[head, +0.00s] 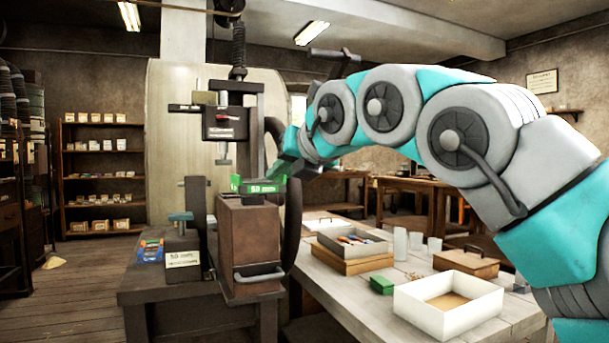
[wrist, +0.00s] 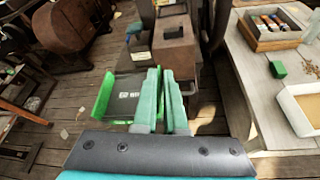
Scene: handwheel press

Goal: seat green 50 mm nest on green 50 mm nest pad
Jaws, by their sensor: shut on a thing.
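The green 50 mm nest (head: 262,188) is a flat piece with a green lettered edge, just above or at the top of the brown press block (head: 249,235) in the head view. My gripper (head: 284,167) is shut on it from the right. In the wrist view, the jaws (wrist: 162,92) stand close together, with the nest (wrist: 103,96) reaching out to their left, its dark face and green ends showing. The head view does not settle whether the nest touches the block. I cannot make out the green 50 mm nest pad.
The press ram (head: 224,123) hangs above and left of the nest. A labelled box (head: 183,258) stands left of the block. The table on the right holds a small green block (head: 381,284), an open white box (head: 448,306) and a parts tray (head: 353,243).

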